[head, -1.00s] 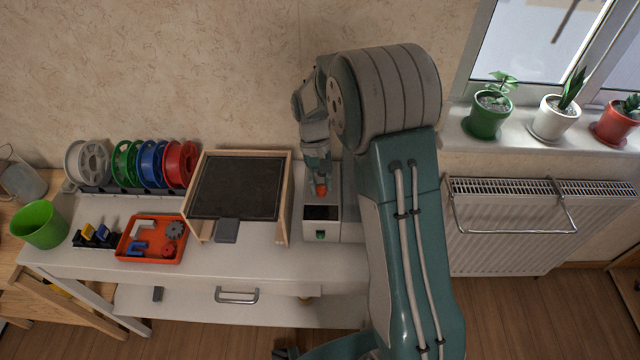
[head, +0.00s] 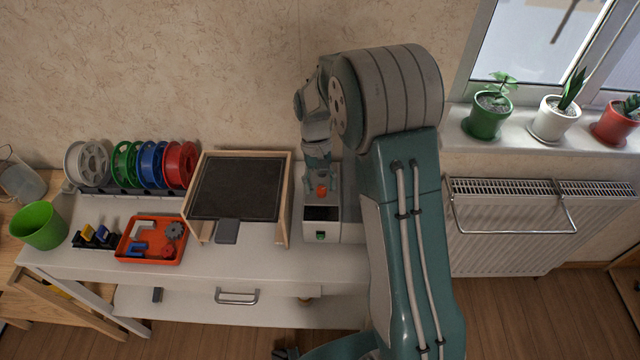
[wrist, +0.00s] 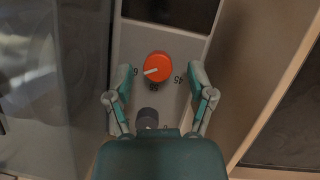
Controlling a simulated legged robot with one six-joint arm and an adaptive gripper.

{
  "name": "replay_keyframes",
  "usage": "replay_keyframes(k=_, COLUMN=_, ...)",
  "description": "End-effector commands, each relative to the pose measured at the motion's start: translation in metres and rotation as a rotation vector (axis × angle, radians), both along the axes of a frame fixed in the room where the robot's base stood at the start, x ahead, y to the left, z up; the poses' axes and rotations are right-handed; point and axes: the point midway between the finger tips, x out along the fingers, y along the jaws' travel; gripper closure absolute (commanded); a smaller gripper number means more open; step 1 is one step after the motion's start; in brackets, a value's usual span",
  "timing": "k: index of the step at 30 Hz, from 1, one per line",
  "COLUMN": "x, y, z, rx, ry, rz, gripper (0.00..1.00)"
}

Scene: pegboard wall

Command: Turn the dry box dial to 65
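The dial's white pointer points left, at a number starting with 6 that a finger partly hides. My gripper (wrist: 161,74) is open, one finger on each side of the dial, with gaps on both sides. It holds nothing.
A dark knob (wrist: 147,117) sits near the dial, close to my palm. A wood-framed dark panel (head: 236,188) stands left of the dry box. An orange tray (head: 133,258), a green cup (head: 39,226) and several spools are farther left. Potted plants line the windowsill at right.

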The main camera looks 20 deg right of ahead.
Motion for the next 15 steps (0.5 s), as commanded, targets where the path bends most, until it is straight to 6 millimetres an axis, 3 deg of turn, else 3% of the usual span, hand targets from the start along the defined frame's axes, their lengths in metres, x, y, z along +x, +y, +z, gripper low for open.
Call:
replay_keyframes(k=8, x=0.001, y=0.000, z=0.004, rx=0.000, ry=0.001, rz=0.000, gripper=0.29)
replay_keyframes(k=15, x=0.018, y=-0.001, z=0.041, rx=-0.001, ry=-0.002, rz=0.000, gripper=0.29)
